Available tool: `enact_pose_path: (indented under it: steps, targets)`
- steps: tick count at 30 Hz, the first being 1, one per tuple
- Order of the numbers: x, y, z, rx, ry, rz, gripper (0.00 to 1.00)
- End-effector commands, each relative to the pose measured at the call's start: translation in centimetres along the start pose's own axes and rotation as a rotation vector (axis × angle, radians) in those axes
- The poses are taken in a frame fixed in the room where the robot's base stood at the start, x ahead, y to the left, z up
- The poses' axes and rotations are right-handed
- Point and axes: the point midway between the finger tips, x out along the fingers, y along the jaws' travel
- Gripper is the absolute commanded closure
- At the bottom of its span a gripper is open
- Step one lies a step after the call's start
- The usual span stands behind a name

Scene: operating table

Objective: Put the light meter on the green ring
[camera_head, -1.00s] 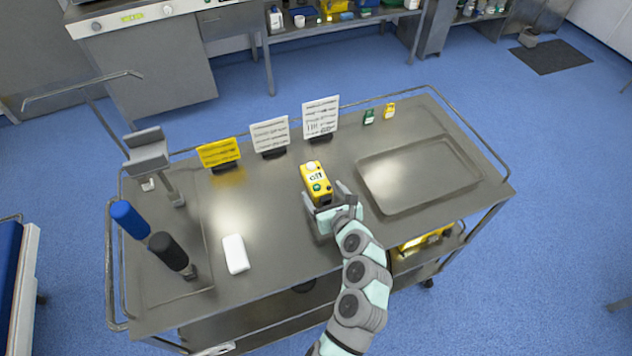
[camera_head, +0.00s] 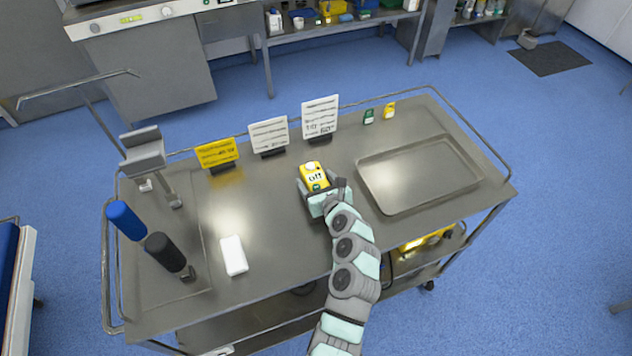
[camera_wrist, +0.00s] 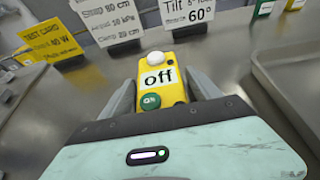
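The light meter appears to be the yellow box (camera_head: 314,172) with a white dome, an "off" label and a green button; it stands on the steel trolley top (camera_head: 270,220). In the wrist view, the yellow box (camera_wrist: 165,86) is centred between my fingers. My gripper (camera_head: 322,186) is low at the near side of the box, one finger along each side. The fingers look slightly apart from the box in the wrist view (camera_wrist: 161,82), though contact is hard to judge. My gripper hides the box's lower near part. I cannot make out a green ring.
A yellow card (camera_head: 217,152) and two white cards (camera_head: 268,134) (camera_head: 320,115) stand behind the box. A shallow tray (camera_head: 395,207) is at right. A white block (camera_head: 233,256), a blue cylinder (camera_head: 126,220) and a black cylinder (camera_head: 165,252) are at left. Small green (camera_head: 369,116) and yellow (camera_head: 389,110) items stand at the back.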

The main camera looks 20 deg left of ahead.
Motion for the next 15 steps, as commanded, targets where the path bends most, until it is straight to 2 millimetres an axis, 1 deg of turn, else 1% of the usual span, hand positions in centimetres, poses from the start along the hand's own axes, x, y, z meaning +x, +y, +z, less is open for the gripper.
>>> enact_pose_path:
  steps: [1,2,15]
  targets:
    - [-0.01,-0.01,-0.01,0.000,0.000,0.000,0.33]
    - [-0.01,-0.01,-0.02,0.000,0.000,0.000,0.36]
    - [-0.01,-0.01,-0.04,0.000,0.001,0.000,0.72]
